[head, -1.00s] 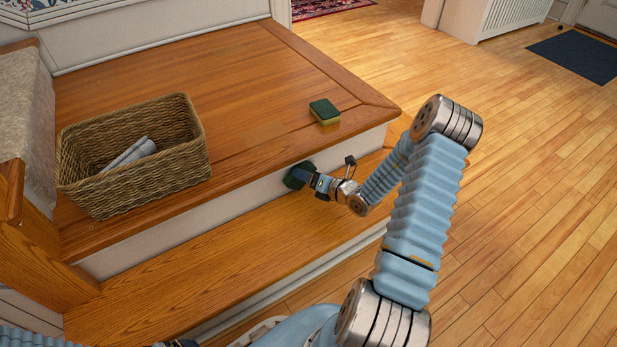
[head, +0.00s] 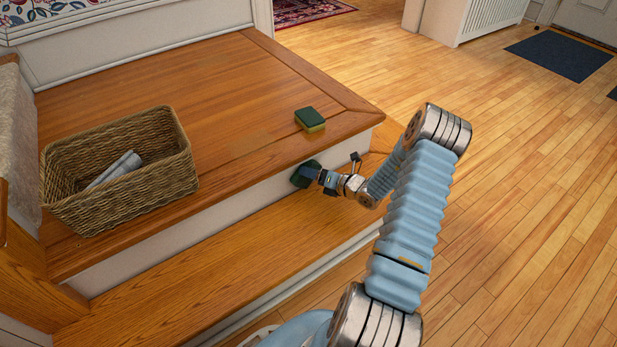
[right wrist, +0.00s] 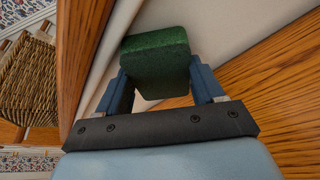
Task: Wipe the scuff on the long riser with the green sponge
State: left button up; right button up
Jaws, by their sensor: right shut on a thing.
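The long riser (head: 200,222) is the white upright board between the upper wooden landing and the lower tread. My right gripper (head: 312,176) is shut on a dark green sponge (head: 301,177), held at the riser near its right end. In the right wrist view the green sponge (right wrist: 155,58) sits between both blue fingers, next to the white riser (right wrist: 226,28). I cannot tell for sure whether it is pressed on the board. No scuff shows on the visible riser; the sponge and gripper hide part of it. My left gripper is out of view.
A second sponge, green on yellow (head: 310,119), lies on the landing (head: 215,95) near its front edge. A wicker basket (head: 120,185) with grey rolls stands at the landing's left. The lower tread (head: 210,262) is bare. Open wooden floor (head: 520,200) lies to the right.

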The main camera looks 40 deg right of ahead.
aim_at(303, 178)
jog(key=shift+d+r, duration=0.2)
jog(key=shift+d, duration=0.25)
jog(key=shift+w+a+f+p, duration=0.1)
jog(key=shift+a+p, duration=0.4)
jog(key=shift+a, duration=1.55)
jog(key=shift+w+a+p, duration=0.15)
jog(key=shift+w+a, duration=0.05)
jog(key=shift+a, duration=0.8)
jog(key=shift+w+a+p, duration=0.15)
jog(key=shift+w+a, duration=0.05)
jog(key=shift+a, duration=0.75)
jog(key=shift+s, duration=0.1)
jog(key=s+p, duration=0.1)
jog(key=s, duration=0.3)
jog(key=shift+s+a+p, duration=0.2)
jog(key=shift+s+p, duration=0.1)
jog(key=shift+p, duration=0.05)
jog(key=shift+s, duration=0.65)
